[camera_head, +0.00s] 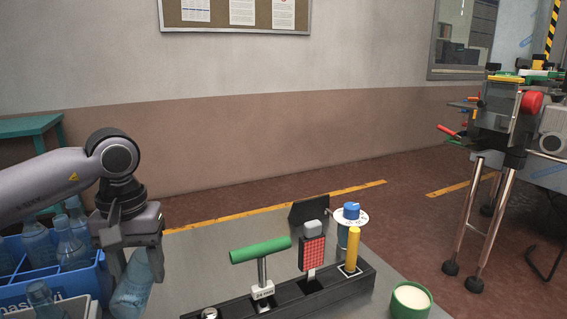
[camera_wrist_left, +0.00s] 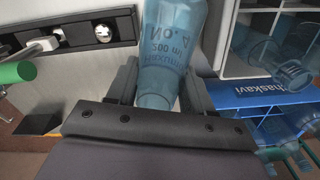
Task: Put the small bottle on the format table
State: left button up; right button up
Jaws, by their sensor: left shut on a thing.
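My left gripper (camera_head: 136,266) points down at the lower left of the head view and is shut on a translucent blue bottle (camera_head: 132,292). The bottle hangs tilted between the fingers, its lower part near the frame's bottom edge. In the left wrist view, the bottle (camera_wrist_left: 172,42) sits between both fingers (camera_wrist_left: 160,85) and bears the print "No. A 200 ml". The grey format table (camera_head: 205,262) lies to the right of the gripper. I cannot tell whether the bottle touches anything below. My right gripper is not in view.
A blue crate (camera_head: 97,283) of bottles stands left of the gripper. A pale box with another bottle (camera_head: 42,297) is in front. A black rail on the table carries a green T-handle (camera_head: 260,250), a red block, and a yellow post (camera_head: 352,248). A green-rimmed cup (camera_head: 411,299) stands right.

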aim_at(136, 318)
pick_arm(q)
jog(key=s+f, duration=0.1)
jog(key=s, duration=0.1)
jog(key=s+d+f+m, duration=0.1)
jog(key=s, duration=0.1)
jog(key=s+d+f+m, duration=0.1)
jog(key=s, duration=0.1)
jog(key=shift+s, duration=0.25)
notch_tip(136, 318, up, 16)
jog(key=p, duration=2.4)
jog(key=shift+w+r, duration=0.15)
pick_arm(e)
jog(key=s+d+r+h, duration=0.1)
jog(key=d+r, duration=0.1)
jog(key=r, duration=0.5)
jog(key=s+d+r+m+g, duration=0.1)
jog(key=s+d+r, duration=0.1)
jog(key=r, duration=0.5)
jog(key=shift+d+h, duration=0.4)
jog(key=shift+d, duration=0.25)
pick_arm(q)
jog(key=shift+a, duration=0.1)
